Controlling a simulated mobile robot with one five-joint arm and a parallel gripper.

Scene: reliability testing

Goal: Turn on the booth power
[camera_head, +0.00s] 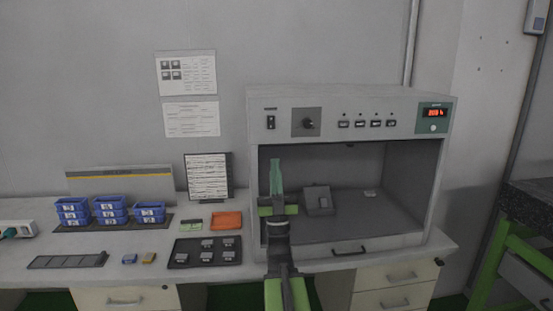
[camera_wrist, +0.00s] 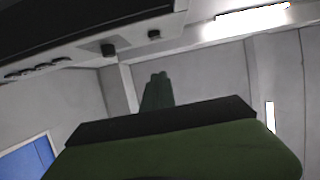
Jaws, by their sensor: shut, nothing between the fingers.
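The booth (camera_head: 350,98) is a grey cabinet with an open front, standing on the bench. Its top panel carries a small black rocker switch (camera_head: 270,122) at the left and a black rotary knob (camera_head: 308,123) beside it. I cannot tell the switch's position. My gripper (camera_head: 275,162) is shut and empty, pointing up in front of the booth's left side, below the switch and apart from it in the picture. In the wrist view my closed green fingers (camera_wrist: 157,88) point up, with the knob (camera_wrist: 108,50) and a small dark control, likely the switch (camera_wrist: 154,34), above.
Several buttons (camera_head: 360,124) and a lit red display (camera_head: 435,113) are on the panel. A grey device (camera_head: 318,200) sits inside the booth. Blue bins (camera_head: 110,213), an orange tray (camera_head: 226,221) and a dark tray (camera_head: 180,262) lie on the bench at left.

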